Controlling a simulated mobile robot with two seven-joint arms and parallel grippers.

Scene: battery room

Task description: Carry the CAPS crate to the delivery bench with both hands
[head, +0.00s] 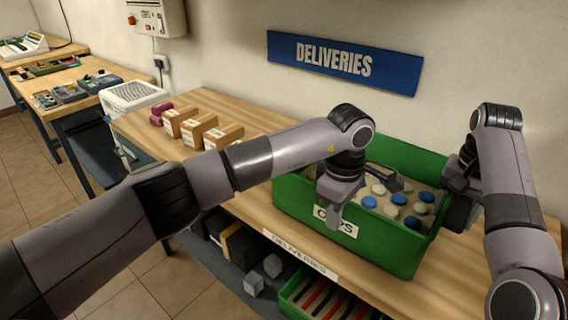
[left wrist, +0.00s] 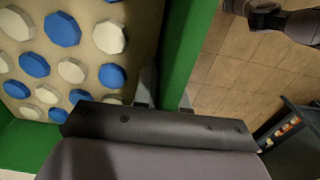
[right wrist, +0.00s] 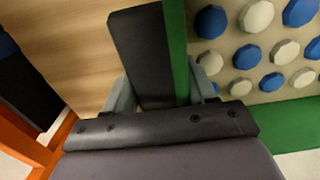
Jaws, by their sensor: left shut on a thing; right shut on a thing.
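The green CAPS crate (head: 390,252) is over the wooden delivery bench (head: 470,285) at its right part, below the DELIVERIES sign. It looks level; I see no gap under it, but cannot tell for sure that it touches the bench. Blue and cream caps lie inside it. My left gripper (head: 333,205) is shut on the crate's wall by the white CAPS label; the green wall (left wrist: 188,45) runs between its fingers in the left wrist view. My right gripper (head: 457,208) is shut on the opposite side, with the green wall (right wrist: 175,40) and a dark piece (right wrist: 140,55) between its fingers.
Several small cardboard boxes (head: 222,134) and reddish items (head: 160,113) stand on the bench left of the crate. A blue DELIVERIES sign (head: 345,63) hangs on the wall behind. A lower shelf holds another green crate (head: 300,298). Another bench (head: 75,103) stands far left.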

